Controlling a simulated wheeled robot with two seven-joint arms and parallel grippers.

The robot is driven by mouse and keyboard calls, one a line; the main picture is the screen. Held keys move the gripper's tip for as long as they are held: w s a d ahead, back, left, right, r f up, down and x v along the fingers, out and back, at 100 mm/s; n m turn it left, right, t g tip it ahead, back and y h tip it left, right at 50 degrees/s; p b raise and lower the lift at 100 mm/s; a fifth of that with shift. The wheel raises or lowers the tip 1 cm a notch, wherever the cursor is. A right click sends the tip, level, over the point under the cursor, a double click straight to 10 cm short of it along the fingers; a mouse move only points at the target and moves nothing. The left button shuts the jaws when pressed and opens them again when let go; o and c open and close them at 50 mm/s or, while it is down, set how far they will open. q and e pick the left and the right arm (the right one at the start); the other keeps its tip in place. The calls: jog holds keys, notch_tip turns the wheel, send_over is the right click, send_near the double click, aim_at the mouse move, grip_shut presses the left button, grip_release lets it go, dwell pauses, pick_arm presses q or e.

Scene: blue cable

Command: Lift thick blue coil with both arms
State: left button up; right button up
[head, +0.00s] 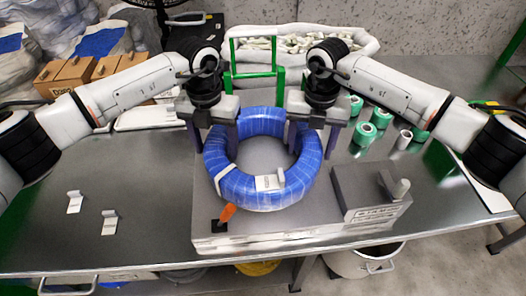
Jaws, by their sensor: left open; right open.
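The thick blue coil (262,192) lies flat on a grey platform (215,225) in the middle of the table, with a white label at its front and a white band at its left. My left gripper (214,138) is open, pointing down at the coil's back left side. My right gripper (308,140) is open, pointing down at its back right side. The fingers of each gripper appear to straddle the ring. The grippers hide parts of the coil there, and I cannot tell whether the fingers touch it.
Green tape rolls (364,133) lie at the right. Behind are a green frame (254,65), a white sack (345,42) and cardboard boxes (72,75).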

pick_arm(q)
jog(key=shift+c, duration=0.2)
grip_shut()
pick_arm(e)
grip_shut()
pick_arm(q)
jog(key=shift+w+r, duration=0.15)
jog(key=shift+r, duration=0.05)
pick_arm(e)
jog(key=shift+w+r, duration=0.2)
jog(key=shift+r, duration=0.05)
